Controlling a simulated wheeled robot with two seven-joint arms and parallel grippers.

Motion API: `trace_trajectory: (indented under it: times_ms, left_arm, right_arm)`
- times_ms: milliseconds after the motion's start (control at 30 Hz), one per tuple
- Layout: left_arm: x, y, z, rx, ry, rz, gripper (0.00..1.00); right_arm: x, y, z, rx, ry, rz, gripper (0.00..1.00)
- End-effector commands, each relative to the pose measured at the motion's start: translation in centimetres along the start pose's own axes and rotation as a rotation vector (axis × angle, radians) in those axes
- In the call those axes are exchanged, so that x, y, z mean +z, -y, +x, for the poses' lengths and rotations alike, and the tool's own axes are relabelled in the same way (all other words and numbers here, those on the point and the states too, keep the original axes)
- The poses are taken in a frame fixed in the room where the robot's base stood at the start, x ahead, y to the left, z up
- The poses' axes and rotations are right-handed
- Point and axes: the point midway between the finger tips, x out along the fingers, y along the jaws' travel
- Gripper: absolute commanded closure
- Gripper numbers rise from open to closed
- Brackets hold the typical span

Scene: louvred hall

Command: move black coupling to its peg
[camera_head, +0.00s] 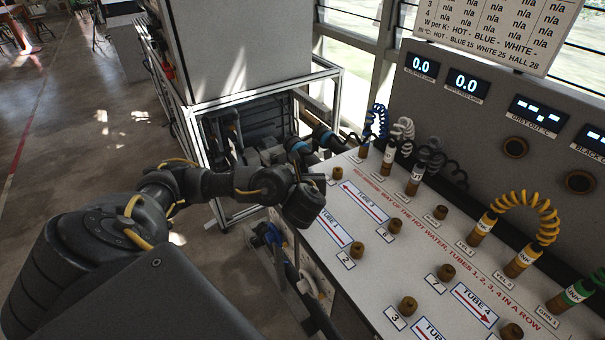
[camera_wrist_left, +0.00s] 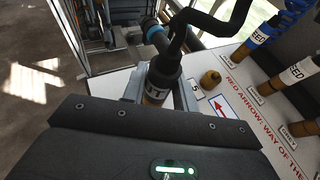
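The black coupling (camera_wrist_left: 166,68) has a black upper body, a partly hidden white label and a brass lower end, with a black hose (camera_wrist_left: 228,24) rising from its top. In the wrist view it sits upright between the grey fingers of my left gripper (camera_wrist_left: 160,92), which appear to touch it on both sides. In the head view my left gripper (camera_head: 303,205) is over the left edge of the panel table (camera_head: 310,250) and hides the coupling. Whether its lower end is on a peg is hidden. Brass pegs stand at label 5 (camera_head: 337,173) and label 2 (camera_head: 357,249). My right gripper is out of view.
Blue (camera_head: 377,121), white (camera_head: 402,130) and yellow (camera_head: 520,201) coiled hoses rise from couplings along the back. Several more brass pegs, such as one near label 7 (camera_head: 446,272), stand on the table. A metal frame (camera_head: 190,125) stands beyond my left arm.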

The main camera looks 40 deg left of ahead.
Motion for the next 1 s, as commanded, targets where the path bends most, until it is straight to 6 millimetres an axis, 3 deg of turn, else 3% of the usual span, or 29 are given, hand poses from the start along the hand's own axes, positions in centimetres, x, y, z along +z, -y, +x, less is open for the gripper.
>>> trace_trajectory:
  times_ms: [33,200,1000]
  left_arm:
    - [-0.01,-0.01,0.00,0.000,0.000,0.000,0.79]
    - [-0.01,-0.02,0.00,0.000,0.000,0.000,1.00]
    - [0.72,-0.01,-0.29,0.000,0.000,0.000,1.00]
  right_arm:
    - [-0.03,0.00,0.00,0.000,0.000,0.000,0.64]
    - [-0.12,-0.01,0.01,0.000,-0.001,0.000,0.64]
    - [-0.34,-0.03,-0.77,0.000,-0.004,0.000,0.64]
